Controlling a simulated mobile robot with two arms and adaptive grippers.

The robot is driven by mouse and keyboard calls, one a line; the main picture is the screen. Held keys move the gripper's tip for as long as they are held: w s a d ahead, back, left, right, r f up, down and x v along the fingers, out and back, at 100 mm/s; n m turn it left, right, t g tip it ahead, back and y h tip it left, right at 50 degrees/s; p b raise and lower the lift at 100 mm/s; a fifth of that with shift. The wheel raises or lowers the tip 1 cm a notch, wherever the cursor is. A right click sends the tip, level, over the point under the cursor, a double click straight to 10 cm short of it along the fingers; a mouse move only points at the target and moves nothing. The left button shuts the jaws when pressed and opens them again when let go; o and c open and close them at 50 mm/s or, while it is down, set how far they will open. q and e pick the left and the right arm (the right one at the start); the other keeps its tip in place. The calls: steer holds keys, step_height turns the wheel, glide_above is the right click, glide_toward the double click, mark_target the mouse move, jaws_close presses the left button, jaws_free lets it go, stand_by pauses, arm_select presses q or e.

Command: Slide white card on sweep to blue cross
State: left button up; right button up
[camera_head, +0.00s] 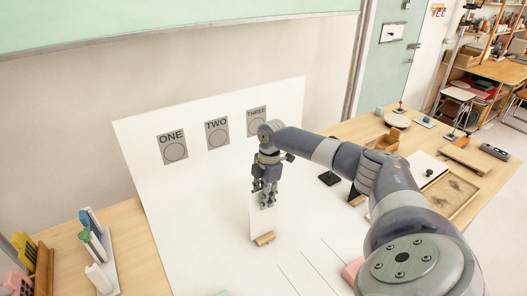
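The white card (262,224) stands upright in a small wooden foot (264,239) on the white sweep (205,250), right of its middle. My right gripper (267,198) points down at the card's upper part and overlaps it in the picture. The fingers hide some of the card, and I cannot tell whether they are closed on it. I make out no blue cross; my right arm covers part of the sweep's right side. My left gripper is not in view.
Signs ONE (172,147), TWO (216,132) and THREE (257,121) are on the sweep's back. A pink block (352,271) lies near my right arm. A black stand (329,177) is behind it. The sweep left of the card is clear.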

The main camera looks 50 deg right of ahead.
steer(key=r, duration=0.4)
steer(key=d+r, duration=0.1)
steer(key=r, duration=0.7)
steer(key=shift+s+d, duration=0.2)
